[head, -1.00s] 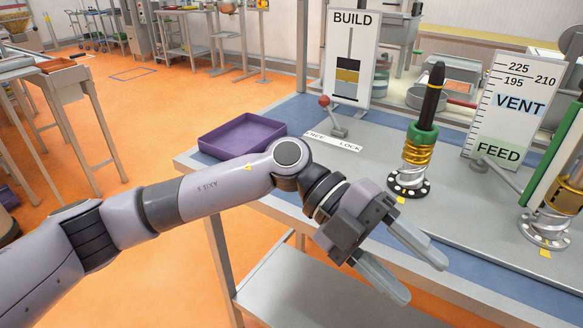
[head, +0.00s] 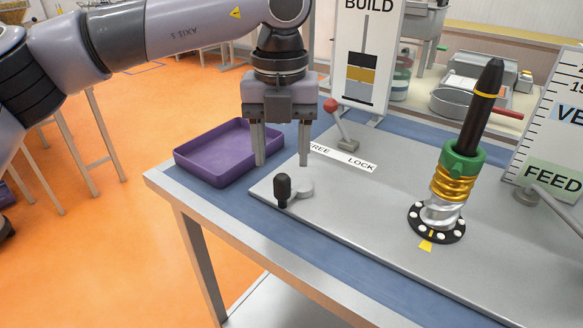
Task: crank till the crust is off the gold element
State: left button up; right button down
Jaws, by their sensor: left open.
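The screw stack (head: 457,160) stands upright on a black disc (head: 432,224) with white dots, its black rod leaning a little in the picture. It has a green collar (head: 462,160), a gold ringed element (head: 453,184) and a silver-grey part (head: 440,212) below. I cannot tell which part is crust. A small crank with a black knob (head: 283,190) and grey hub (head: 303,187) sits at the plate's left front. My left gripper (head: 282,162) is open and empty, pointing down above the crank, apparently not touching it. My right gripper is not in view.
A purple tray (head: 183,164) stands at the left. A red-knobbed lever (head: 342,125) stands behind a FREE/LOCK label (head: 352,160). The BUILD board (head: 372,20) is at the back, the VENT/FEED board (head: 565,130) at the right. The plate between crank and stack is clear.

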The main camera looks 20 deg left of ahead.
aim_at(282, 174)
pick_arm(q)
jog(key=shift+s+f, duration=0.15)
jog(key=shift+f, duration=3.3)
grip_shut()
